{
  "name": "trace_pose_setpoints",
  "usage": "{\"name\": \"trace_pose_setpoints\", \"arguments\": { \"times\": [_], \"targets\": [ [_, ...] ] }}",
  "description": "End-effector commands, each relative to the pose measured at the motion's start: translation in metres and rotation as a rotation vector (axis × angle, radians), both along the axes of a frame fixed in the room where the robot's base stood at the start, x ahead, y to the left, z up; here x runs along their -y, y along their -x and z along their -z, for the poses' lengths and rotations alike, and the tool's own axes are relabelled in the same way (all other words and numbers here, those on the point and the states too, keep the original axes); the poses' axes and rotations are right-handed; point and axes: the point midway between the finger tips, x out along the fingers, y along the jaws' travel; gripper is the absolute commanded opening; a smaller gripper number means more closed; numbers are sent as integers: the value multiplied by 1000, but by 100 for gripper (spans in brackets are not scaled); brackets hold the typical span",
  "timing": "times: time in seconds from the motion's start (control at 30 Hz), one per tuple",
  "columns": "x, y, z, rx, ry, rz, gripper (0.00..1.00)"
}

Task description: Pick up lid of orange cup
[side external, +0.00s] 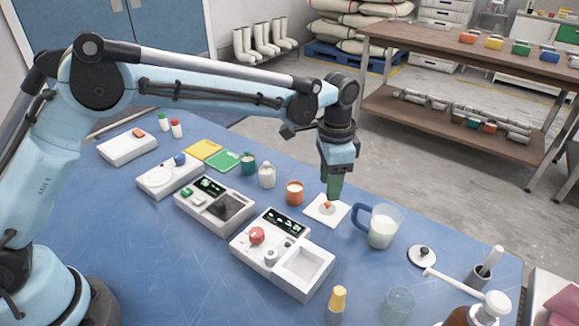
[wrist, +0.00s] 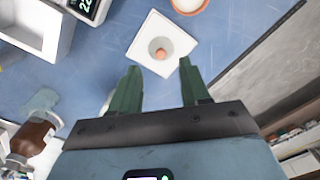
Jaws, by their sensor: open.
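A small pale round lid with an orange knob (side external: 326,206) lies on a white square mat (side external: 318,216). In the wrist view the knob (wrist: 161,53) shows over a greyish disc near the middle of the mat (wrist: 150,29). The orange cup (side external: 294,193) stands just left of the mat, with pale contents; its edge shows at the top of the wrist view (wrist: 188,8). My gripper (side external: 334,196) points down above the mat, with green fingers. In the wrist view the fingers (wrist: 158,68) are apart and empty, with the lid ahead between their lines.
A jug with a blue handle (side external: 382,228) stands close right of the mat. A white device with a tray (side external: 283,252) is in front. Small bottles (side external: 266,175) stand behind left.

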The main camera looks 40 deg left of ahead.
Motion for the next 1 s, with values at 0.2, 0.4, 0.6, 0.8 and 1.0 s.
{"name": "trace_pose_setpoints", "arguments": {
  "times": [0.2, 0.4, 0.6, 0.8, 1.0],
  "targets": [
    [-1, -1, 27, 0, 0, 0, 46],
    [-1, -1, 49, 1, 1, 0, 46],
    [-1, -1, 52, 1, 1, 0, 46],
    [-1, -1, 52, 1, 1, 0, 28],
    [-1, -1, 51, 1, 1, 0, 0]
  ]
}}
